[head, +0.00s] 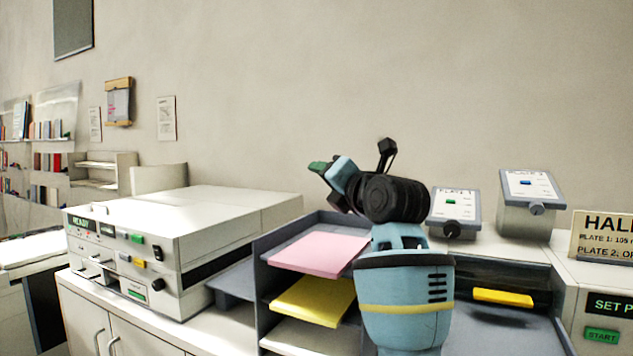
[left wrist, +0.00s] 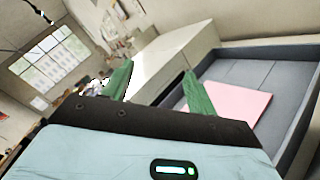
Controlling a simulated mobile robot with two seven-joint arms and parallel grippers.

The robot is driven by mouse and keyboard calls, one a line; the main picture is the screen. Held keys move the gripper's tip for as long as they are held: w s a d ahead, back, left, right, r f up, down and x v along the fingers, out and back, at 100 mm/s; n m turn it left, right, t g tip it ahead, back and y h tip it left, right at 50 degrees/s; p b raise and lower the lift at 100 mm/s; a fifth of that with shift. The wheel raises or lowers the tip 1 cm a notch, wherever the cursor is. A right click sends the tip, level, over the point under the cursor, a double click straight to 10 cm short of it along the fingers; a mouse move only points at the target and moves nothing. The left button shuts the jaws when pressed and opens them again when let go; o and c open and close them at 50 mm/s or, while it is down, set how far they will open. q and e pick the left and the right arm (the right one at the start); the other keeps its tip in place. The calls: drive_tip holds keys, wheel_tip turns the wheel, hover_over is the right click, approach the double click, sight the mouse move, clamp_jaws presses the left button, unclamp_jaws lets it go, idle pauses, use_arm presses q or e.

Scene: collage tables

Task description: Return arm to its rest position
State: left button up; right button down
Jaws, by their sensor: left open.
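My left arm (head: 404,295) rises from the bottom of the head view, in front of a grey paper rack. Its left gripper (head: 318,168) points left, above and behind the rack's left side, with a green fingertip showing. In the left wrist view, the two green fingers of the left gripper (left wrist: 157,78) stand apart with nothing between them. The gripper is open and empty. My right gripper is in neither view.
The rack holds pink sheets (head: 318,248) above yellow sheets (head: 313,299). A white machine (head: 180,240) stands to its left. A yellow bar (head: 503,297), two tilted panels (head: 454,208) (head: 531,187) and a sign (head: 603,236) are at right. The air above the machine is clear.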

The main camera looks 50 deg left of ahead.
use_arm(q)
drive_tip(key=shift+s+r+y, duration=0.15)
drive_tip(key=shift+s+y, duration=0.25)
drive_tip(key=shift+s, duration=0.2)
drive_tip(key=shift+d, duration=0.1)
